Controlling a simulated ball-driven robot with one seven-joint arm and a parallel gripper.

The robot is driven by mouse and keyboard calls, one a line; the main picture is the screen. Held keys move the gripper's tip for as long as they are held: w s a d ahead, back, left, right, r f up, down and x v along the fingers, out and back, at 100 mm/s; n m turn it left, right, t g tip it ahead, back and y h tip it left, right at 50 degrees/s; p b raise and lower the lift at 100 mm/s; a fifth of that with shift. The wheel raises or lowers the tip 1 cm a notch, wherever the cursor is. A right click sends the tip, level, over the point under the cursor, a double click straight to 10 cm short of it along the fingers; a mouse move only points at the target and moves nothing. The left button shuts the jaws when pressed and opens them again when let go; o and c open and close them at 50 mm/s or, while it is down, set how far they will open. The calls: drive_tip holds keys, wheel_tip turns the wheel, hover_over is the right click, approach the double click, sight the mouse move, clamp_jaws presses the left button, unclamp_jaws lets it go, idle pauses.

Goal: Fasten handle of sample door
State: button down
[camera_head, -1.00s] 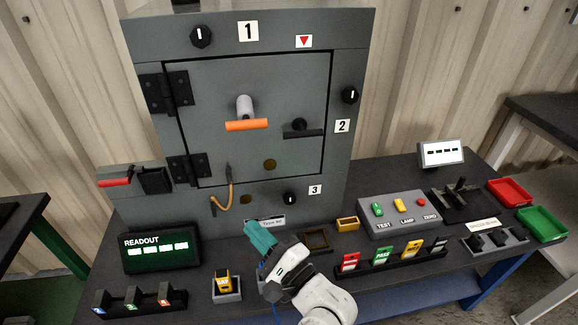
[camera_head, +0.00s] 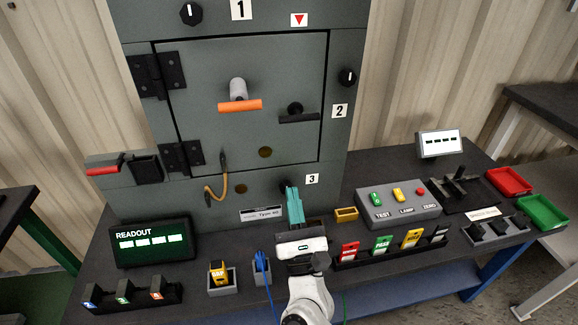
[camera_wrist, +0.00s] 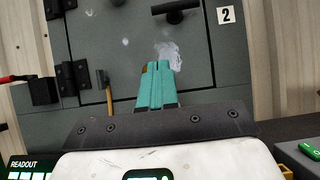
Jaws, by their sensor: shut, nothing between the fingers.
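The grey door (camera_head: 200,120) looks closed in its cabinet, with black hinges (camera_head: 158,76) on its left. An orange bar handle (camera_head: 240,105) on a pale round post lies level near the middle. A black handle (camera_head: 298,117) lies about level at the door's right edge, beside label 2; it also shows at the top of the wrist view (camera_wrist: 177,14). My gripper (camera_head: 292,190) has teal fingers, shut and empty, pointing up in front of the cabinet's lower part, below the black handle. In the wrist view the fingertips (camera_wrist: 158,66) overlap the door's lower area; contact cannot be told.
An orange-brown cable (camera_head: 222,185) hangs at the door's lower left. A readout box (camera_head: 150,241), a button box (camera_head: 398,205), coloured tags (camera_head: 382,246) and red and green trays (camera_head: 541,212) crowd the bench. The space before the door is clear.

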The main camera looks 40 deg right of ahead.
drive_tip(key=s+r+p+x, duration=0.1)
drive_tip(key=p+x, duration=0.4)
drive_tip(key=x, duration=0.7)
drive_tip(key=shift+a+r, duration=0.35)
drive_tip(key=shift+r, duration=0.35)
